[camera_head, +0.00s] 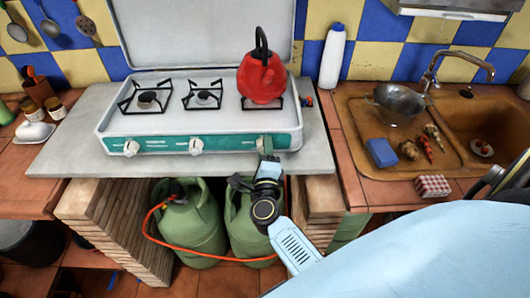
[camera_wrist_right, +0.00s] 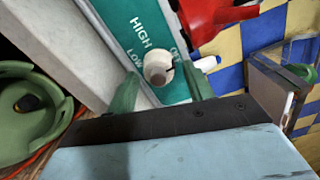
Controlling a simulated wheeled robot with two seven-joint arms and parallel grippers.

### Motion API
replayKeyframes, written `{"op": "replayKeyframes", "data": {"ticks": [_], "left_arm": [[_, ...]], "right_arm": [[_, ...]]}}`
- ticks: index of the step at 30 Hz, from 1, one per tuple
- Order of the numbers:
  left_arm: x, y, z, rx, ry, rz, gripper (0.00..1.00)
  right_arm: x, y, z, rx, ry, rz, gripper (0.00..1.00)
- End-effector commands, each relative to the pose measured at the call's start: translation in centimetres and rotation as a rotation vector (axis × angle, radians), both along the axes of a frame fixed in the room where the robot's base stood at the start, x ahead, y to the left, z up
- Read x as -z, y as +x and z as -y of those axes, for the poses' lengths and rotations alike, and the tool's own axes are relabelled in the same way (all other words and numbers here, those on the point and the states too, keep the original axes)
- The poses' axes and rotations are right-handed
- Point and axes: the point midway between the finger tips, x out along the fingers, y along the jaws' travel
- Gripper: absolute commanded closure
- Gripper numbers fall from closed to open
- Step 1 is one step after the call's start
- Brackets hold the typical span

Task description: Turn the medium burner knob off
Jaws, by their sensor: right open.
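The stove (camera_head: 170,142) has a teal front panel with three white knobs: a left knob (camera_head: 131,148), a middle knob (camera_head: 196,146) and a right knob (camera_wrist_right: 158,68). In the head view my right gripper (camera_head: 265,150) is up at the right knob and largely covers it. In the right wrist view its two green fingers are open, one on each side of this knob; I cannot tell if they touch it. The panel there reads HIGH and LOW, with another label partly hidden. The frames do not show which knob is the medium burner's. My left gripper is not in view.
A red kettle (camera_head: 262,78) stands on the right burner, above my gripper. The grey counter edge (camera_head: 80,160) runs below the stove. Green gas bottles (camera_head: 190,222) with an orange hose stand underneath. A sink (camera_head: 480,125) with a metal colander (camera_head: 398,104) is at right.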

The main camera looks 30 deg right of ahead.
Motion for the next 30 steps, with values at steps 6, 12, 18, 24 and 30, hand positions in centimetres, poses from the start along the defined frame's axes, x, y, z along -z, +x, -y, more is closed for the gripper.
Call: {"op": "replayKeyframes", "data": {"ticks": [6,12,18,24,30], "left_arm": [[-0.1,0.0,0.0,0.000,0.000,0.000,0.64],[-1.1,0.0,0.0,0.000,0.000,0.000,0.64],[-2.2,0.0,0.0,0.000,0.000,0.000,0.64],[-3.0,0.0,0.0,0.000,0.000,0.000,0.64],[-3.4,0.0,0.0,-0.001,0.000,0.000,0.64]], "right_arm": [[0.1,0.0,0.0,-0.002,-0.016,-0.014,0.45],[-0.1,0.0,0.1,-0.002,-0.154,-0.099,0.45],[-0.3,0.0,0.1,-0.001,-0.378,-0.234,0.45],[-0.3,0.0,0.0,0.000,-0.589,-0.362,0.45],[-0.4,0.0,0.0,-0.002,-0.788,-0.483,0.45]]}}
